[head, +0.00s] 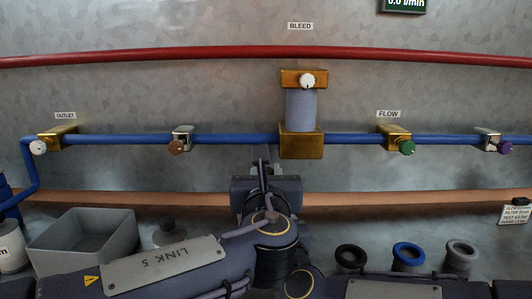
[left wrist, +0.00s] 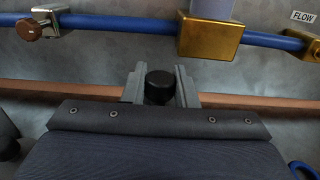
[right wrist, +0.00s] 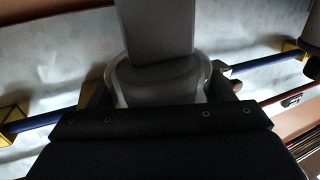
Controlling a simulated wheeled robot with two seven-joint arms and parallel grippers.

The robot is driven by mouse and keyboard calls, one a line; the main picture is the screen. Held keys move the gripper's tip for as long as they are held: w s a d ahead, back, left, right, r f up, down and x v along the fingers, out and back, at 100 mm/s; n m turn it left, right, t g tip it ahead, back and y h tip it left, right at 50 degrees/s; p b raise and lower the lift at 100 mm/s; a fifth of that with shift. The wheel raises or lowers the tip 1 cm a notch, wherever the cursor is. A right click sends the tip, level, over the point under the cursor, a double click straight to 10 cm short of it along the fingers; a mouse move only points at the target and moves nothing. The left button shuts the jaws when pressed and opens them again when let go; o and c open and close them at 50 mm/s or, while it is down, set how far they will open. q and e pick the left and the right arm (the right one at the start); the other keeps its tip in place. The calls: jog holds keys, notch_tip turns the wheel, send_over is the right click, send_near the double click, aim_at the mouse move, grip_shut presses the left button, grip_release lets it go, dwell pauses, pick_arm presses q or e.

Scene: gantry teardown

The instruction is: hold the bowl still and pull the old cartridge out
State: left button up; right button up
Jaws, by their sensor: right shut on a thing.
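My left gripper (left wrist: 160,88) is just below and left of the central brass block (head: 301,143). Its fingers stand on either side of a round black top (left wrist: 159,84), perhaps the old cartridge's end. I cannot tell whether they press on it. In the head view my left gripper (head: 262,172) shows from behind, and my arm hides what is below. In the right wrist view my right gripper is shut on a pale, rounded vessel (right wrist: 160,82), which looks like the bowl. A grey column (right wrist: 155,25) joins it; I cannot tell if it is the cartridge.
A blue pipe (head: 230,139) carries valves. A red pipe (head: 200,54) runs above, a copper pipe (head: 400,197) below. An open grey bin (head: 85,240) is at lower left. Black (head: 350,256), blue (head: 408,254) and grey (head: 461,252) rings are at lower right.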

pick_arm(q)
grip_shut()
jog(key=shift+r, duration=3.7)
pick_arm(e)
jog(key=o, duration=1.2)
